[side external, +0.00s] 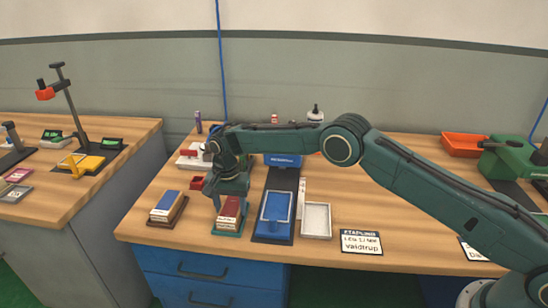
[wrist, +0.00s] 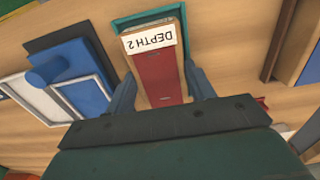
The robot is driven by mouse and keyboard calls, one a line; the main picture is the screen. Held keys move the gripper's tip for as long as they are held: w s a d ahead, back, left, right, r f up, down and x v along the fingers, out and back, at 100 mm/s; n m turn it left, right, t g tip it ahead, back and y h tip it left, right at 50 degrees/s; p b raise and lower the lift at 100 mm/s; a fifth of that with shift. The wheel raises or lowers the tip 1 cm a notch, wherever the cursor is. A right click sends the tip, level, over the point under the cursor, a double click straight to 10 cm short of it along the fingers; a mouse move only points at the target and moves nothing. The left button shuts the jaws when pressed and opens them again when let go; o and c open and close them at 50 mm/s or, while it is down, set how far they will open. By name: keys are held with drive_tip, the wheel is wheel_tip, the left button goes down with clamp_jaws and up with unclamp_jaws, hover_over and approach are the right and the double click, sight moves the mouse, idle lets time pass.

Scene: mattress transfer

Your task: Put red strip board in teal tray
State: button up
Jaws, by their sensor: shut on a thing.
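The red strip board (side external: 231,207) is at the teal tray (side external: 227,234), in the front middle of the bench. My gripper (side external: 229,198) points down over it, its fingers on either side of the board. In the wrist view the red board (wrist: 160,75) with a white "DEPTH 2" label lies between the two fingers of my gripper (wrist: 162,88), which is shut on it. The teal tray's edge (wrist: 124,21) shows around the board's far end. I cannot tell whether the board touches the tray floor.
A brown tray with a blue-topped stack (side external: 165,206) stands to the left. A blue-and-black fixture (side external: 274,213) and a white tray (side external: 317,220) stand close on the right. A name card (side external: 361,242) lies farther right. An orange bin (side external: 463,144) is at the back right.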

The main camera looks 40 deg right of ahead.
sight(230, 208)
drive_tip(key=shift+f, duration=0.1)
drive_tip(key=o, duration=1.1)
drive_tip(key=shift+r, duration=6.15)
